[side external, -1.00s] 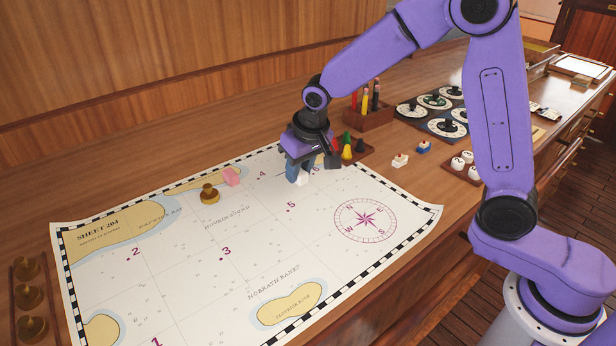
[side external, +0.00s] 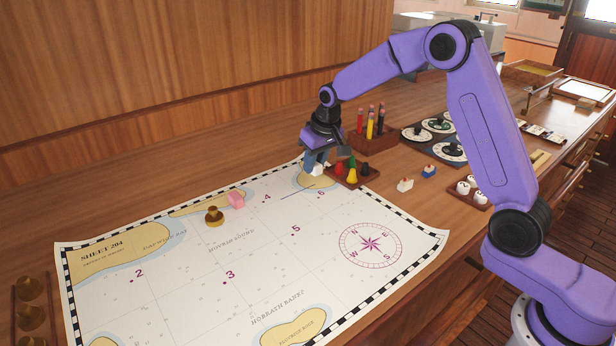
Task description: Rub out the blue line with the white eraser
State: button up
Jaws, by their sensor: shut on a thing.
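My gripper (side external: 316,160) is shut on the white eraser (side external: 317,170), whose lower end shows below the fingers. It is over the back right corner of the chart (side external: 190,262), near a yellow land patch and left of the tray of coloured pieces. I cannot tell whether the eraser touches the paper. A thin dark line (side external: 305,191) runs on the chart just in front of the gripper, near the number 6. Its colour is too small to tell, and I cannot make out another line that is clearly blue.
A pink block (side external: 236,200) and a brass weight (side external: 214,217) sit on the chart to the left. The small tray of coloured pieces (side external: 351,174) stands close right of my gripper, with a pencil holder (side external: 372,138) behind. The chart's middle is clear.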

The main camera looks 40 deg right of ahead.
aim_at(310, 189)
jog(key=shift+w+d+f, duration=0.15)
jog(key=shift+w+d, duration=0.35)
jog(key=shift+d, duration=0.3)
jog(key=shift+f, duration=0.6)
notch_tip(310, 189, down, 3)
jog(key=shift+f, duration=0.1)
jog(key=a, duration=1.1)
jog(key=shift+w+a+r, duration=0.1)
jog(key=shift+a+r, duration=0.05)
jog(key=shift+r, duration=0.05)
jog(key=d, duration=1.1)
jog(key=shift+d, duration=0.2)
jog(key=shift+f, duration=0.45)
dwell(1.4)
jog(key=shift+a, duration=0.15)
jog(key=shift+a, duration=1.1)
